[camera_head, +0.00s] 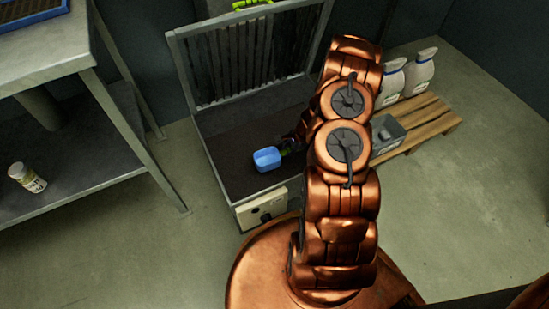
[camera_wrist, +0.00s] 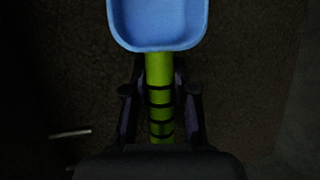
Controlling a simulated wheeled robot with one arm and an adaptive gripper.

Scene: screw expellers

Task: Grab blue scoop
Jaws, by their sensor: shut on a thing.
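The blue scoop (camera_head: 267,159) has a blue rectangular bowl and a lime-green handle with dark bands. In the head view it is inside the open metal case-like bin, over its dark floor, and my arm hides part of the handle. In the wrist view the scoop (camera_wrist: 158,22) has its bowl at the top, with the handle running down between my fingers. My gripper (camera_wrist: 160,100) is shut on the green handle, one dark finger on each side. I cannot tell whether the scoop touches the bin's floor.
The metal bin (camera_head: 222,170) has a raised slatted back and a control box (camera_head: 262,207) at its front. A steel shelf table (camera_head: 70,60) with a small jar (camera_head: 27,177) stands at the left.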

